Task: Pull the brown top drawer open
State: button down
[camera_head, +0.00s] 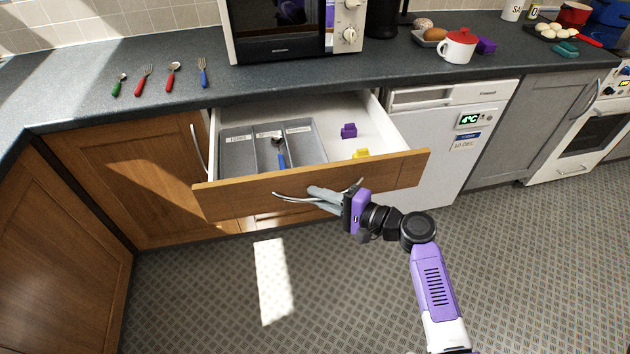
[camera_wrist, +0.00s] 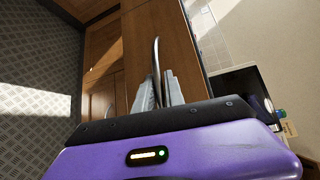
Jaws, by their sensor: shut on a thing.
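The brown top drawer (camera_head: 235,199) stands pulled out from under the counter, its wooden front well away from the cabinet. Its curved metal handle (camera_head: 290,197) runs along the front. My gripper (camera_head: 318,193) is shut on the handle, with its grey fingers around the bar near its middle. In the wrist view the handle (camera_wrist: 156,62) passes between the fingers of my gripper (camera_wrist: 157,92). Inside the drawer is a grey divided tray (camera_head: 240,162) with a blue-handled utensil (camera_head: 281,157). A purple block (camera_head: 349,130) and a yellow block (camera_head: 361,154) lie to its right.
Several utensils lie on the counter (camera_head: 70,75) at left. A white fridge (camera_head: 435,180) is right of the drawer. The floor (camera_head: 200,300) before it is clear.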

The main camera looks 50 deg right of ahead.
jog(key=s+a, duration=0.3)
jog(key=s, duration=0.2)
jog(key=shift+a+p, duration=0.2)
jog(key=shift+p, duration=0.1)
jog(key=shift+s, duration=0.1)
jog(key=c, duration=1.7)
grip_release()
jog(key=v, duration=0.7)
jog(key=shift+s+b, duration=0.4)
